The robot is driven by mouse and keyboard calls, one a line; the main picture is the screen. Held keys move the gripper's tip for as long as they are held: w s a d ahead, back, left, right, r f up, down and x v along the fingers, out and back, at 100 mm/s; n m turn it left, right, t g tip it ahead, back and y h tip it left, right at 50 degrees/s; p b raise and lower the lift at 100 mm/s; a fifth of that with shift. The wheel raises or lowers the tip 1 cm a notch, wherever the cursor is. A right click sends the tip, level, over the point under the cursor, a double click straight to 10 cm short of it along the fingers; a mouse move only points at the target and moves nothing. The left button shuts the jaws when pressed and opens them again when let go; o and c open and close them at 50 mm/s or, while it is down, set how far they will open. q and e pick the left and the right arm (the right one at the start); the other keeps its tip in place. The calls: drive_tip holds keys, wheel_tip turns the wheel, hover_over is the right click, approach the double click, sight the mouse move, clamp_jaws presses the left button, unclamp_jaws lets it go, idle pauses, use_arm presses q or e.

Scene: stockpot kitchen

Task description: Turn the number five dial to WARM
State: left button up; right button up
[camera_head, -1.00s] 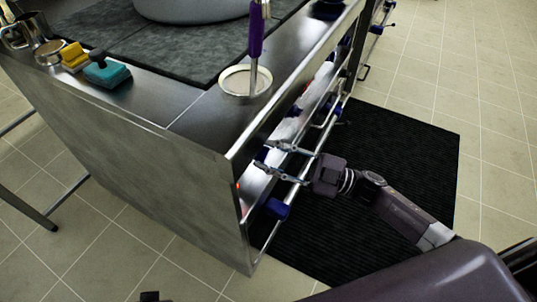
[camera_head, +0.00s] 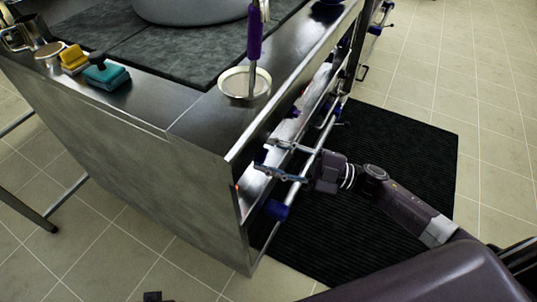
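The stove's front panel is seen at a steep angle, with blue dials along it behind a metal rail (camera_head: 304,177). My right gripper (camera_head: 264,155) comes in from the right with its two fingers spread, one above the other. Its fingertips are at the panel near the front corner, with a dark blue dial (camera_head: 260,157) showing between them. I cannot tell whether they touch it. Another blue piece (camera_head: 276,209) sits lower, near the corner. No dial numbers or WARM mark are readable. A small dark piece at the bottom edge may be part of my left gripper.
A round metal dish (camera_head: 232,84) with a purple-handled utensil (camera_head: 254,35) stands on the steel top. A yellow sponge (camera_head: 73,60) and a teal one (camera_head: 107,76) lie at the left. A black mat (camera_head: 400,150) covers the floor in front of the stove.

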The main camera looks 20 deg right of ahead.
drive_tip(key=shift+o, duration=0.8)
drive_tip(key=shift+s+d+f, duration=0.1)
drive_tip(key=shift+s+d, duration=0.05)
drive_tip(key=shift+d, duration=0.05)
drive_tip(key=v, duration=1.1)
drive_tip(key=shift+d, duration=0.25)
drive_tip(key=shift+s, duration=0.1)
